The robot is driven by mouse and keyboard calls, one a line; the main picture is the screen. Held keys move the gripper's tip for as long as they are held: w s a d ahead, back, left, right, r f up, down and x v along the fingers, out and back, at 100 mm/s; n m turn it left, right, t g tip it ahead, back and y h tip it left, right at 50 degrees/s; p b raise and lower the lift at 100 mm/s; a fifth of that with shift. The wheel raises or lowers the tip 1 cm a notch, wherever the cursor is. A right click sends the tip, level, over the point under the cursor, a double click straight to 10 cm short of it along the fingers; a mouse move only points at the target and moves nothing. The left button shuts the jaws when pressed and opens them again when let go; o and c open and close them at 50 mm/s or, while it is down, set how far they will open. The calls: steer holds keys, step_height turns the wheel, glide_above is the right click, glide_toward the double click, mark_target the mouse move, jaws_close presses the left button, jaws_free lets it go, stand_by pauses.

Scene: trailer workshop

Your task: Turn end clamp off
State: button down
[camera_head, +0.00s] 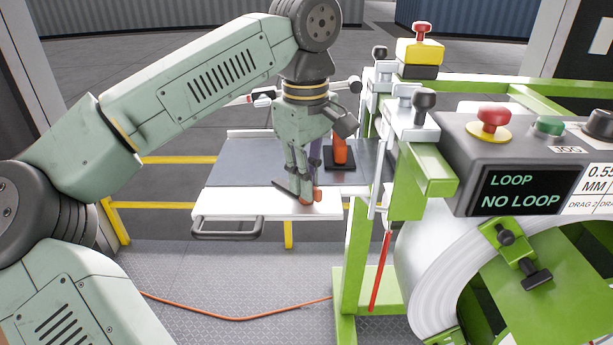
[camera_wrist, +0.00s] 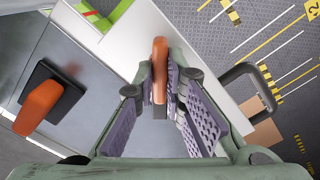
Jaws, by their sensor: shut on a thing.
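My gripper (camera_head: 306,194) points down at the front of the side table. Its fingers are closed around an orange handle (camera_wrist: 160,62), which stands between the purple ridged finger pads in the wrist view. A bit of this handle's orange also shows beside the fingertips in the head view (camera_head: 317,195). Most of its base is hidden by the fingers. A second orange handle (camera_head: 339,150) stands on a black square base farther back on the table. In the wrist view it is at the left (camera_wrist: 38,108), apart from my gripper. No label shows which handle is the end clamp.
The table has a grey top (camera_head: 240,165) and a white front strip (camera_head: 232,205) with a dark grab handle (camera_head: 230,233). A green machine frame (camera_head: 357,215) and a console (camera_head: 465,150) reading "NO LOOP" stand close on the right. An orange cable (camera_head: 235,318) lies on the floor.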

steer(key=n, duration=0.4)
steer(key=shift+n, duration=2.2)
steer(key=c, duration=1.7)
jaws_free()
steer(key=shift+o, duration=0.2)
step_height(320, 180, up, 8)
steer(key=shift+f, duration=0.2)
